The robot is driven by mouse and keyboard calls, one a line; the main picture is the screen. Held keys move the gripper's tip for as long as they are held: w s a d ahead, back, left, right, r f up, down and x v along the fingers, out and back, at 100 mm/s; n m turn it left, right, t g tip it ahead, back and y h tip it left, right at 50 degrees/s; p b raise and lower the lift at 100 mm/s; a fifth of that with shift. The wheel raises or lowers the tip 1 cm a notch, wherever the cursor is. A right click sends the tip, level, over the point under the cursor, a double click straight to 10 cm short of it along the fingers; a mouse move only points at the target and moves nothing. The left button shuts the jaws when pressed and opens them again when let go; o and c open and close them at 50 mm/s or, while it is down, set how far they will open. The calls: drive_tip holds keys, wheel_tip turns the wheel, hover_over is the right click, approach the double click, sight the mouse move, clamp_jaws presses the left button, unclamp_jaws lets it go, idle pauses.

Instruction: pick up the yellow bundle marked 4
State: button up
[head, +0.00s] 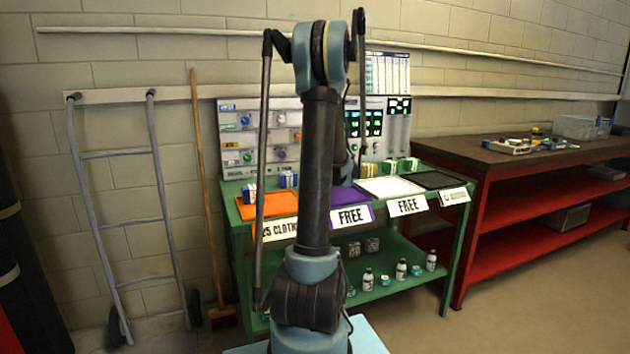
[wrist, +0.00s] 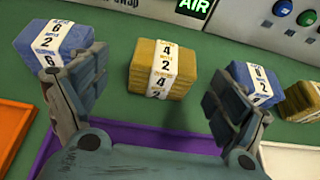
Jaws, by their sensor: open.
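The yellow bundle marked 4 (wrist: 180,78) lies on the green bench top in the middle of the wrist view, behind the purple tray (wrist: 92,140). A white paper band around it carries a 4 and a 2. My gripper (wrist: 158,92) is open, with one finger to the left of the bundle and one to the right. The fingers look apart from it and nothing is held. In the head view my upright arm blocks the area behind the purple tray (head: 350,197), and I cannot make out this bundle there.
A blue bundle (wrist: 35,35) marked 6 and 2 lies to the left, and another blue bundle (wrist: 238,82) lies close by the right finger. A second yellow bundle (wrist: 303,100) is at the right edge. A button panel (wrist: 270,14) stands behind.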

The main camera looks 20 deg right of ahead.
drive_tip(key=shift+d+x, duration=0.1)
drive_tip(key=shift+x, duration=1.35)
drive_tip(key=shift+d+x, duration=0.15)
drive_tip(key=shift+x, duration=1.3)
drive_tip(key=shift+f, duration=0.1)
drive_tip(key=shift+c, duration=0.2)
drive_tip(key=c, duration=1.2)
